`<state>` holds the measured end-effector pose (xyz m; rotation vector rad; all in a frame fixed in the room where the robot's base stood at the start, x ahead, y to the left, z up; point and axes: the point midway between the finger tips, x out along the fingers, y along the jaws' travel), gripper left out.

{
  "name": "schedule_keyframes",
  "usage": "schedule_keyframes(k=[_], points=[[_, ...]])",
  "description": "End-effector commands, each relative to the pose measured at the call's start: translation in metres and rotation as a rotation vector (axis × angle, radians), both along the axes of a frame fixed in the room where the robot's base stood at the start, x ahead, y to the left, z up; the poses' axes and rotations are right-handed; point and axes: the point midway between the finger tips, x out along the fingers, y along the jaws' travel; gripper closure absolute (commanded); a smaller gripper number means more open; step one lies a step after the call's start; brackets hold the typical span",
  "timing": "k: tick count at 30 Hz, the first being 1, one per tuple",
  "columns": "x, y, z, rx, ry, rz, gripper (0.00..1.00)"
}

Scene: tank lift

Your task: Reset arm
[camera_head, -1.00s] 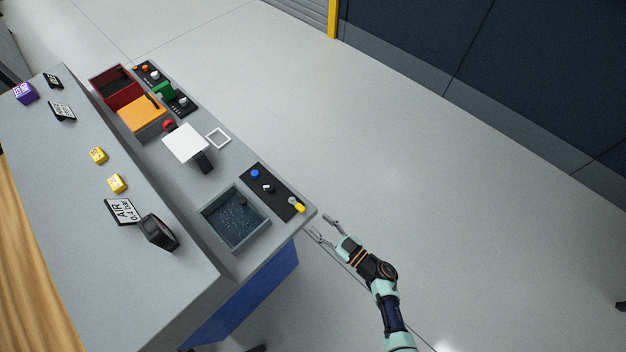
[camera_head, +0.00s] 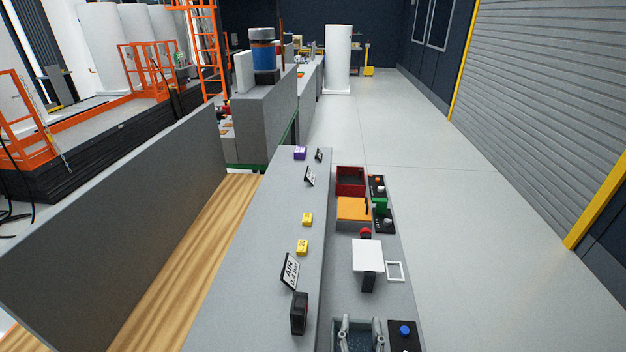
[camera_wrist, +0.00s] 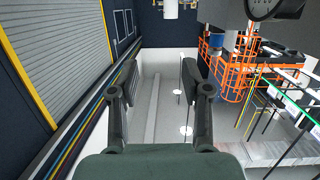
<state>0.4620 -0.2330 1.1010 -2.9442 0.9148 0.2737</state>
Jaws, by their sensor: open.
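My gripper (camera_head: 361,335) shows at the bottom edge of the head view, in front of the grey water tray (camera_head: 338,349) at the near end of the bench. Its two fingers stand apart with nothing between them. In the wrist view my gripper (camera_wrist: 160,95) is also open and empty, with floor and wall visible between the fingers. The rest of my arm is out of the head view.
The grey bench (camera_head: 255,250) carries yellow blocks (camera_head: 302,247), an AIR sign (camera_head: 290,270), a dark gauge-like box (camera_head: 299,313), a white plate (camera_head: 367,256), an orange-lidded box (camera_head: 353,209) and a red bin (camera_head: 350,181). Open floor lies right. An orange railing (camera_head: 150,68) stands far left.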

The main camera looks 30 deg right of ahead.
Motion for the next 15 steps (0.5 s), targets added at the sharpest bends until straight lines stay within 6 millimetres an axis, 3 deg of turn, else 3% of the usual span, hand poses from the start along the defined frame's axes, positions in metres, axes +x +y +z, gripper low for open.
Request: schedule_keyframes(k=[1, 4, 9, 10, 15], points=[[0.009, 0.043, 0.014, 0.033, 0.028, 0.093, 0.52], [0.01, 0.124, 0.03, 0.082, 0.116, 0.287, 0.52], [-0.025, 0.247, 0.054, 0.077, 0.268, 0.639, 0.52], [-0.023, 0.238, 0.088, 0.082, 0.266, 0.615, 0.52], [-0.022, 0.234, 0.17, 0.087, 0.268, 0.6, 0.52]])
